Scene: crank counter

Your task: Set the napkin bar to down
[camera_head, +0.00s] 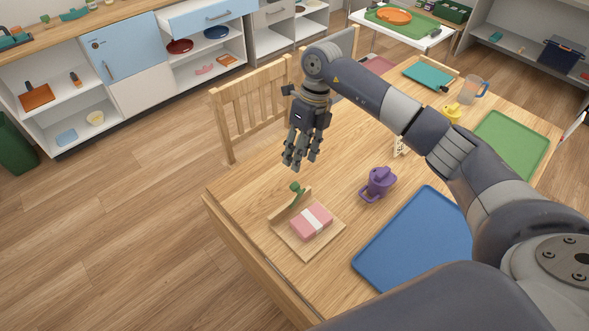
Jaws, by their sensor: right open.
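The napkin holder (309,253) is a square wooden base near the table's front left corner. A pink napkin stack with a white band (311,222) lies on it. The wooden napkin bar (290,206) with a green knob (296,187) stands along the holder's back left side, clear of the napkin top; its exact tilt is hard to tell. My right gripper (299,163) is open and empty, pointing down above the table's left edge, behind the knob and apart from it. My left gripper is not in view.
A purple object (377,185) stands right of the holder, beside a blue tray (415,245). A wooden chair (252,108) is at the table's left side. A green mat (510,140), a pitcher (470,90) and a teal item (428,76) are farther back.

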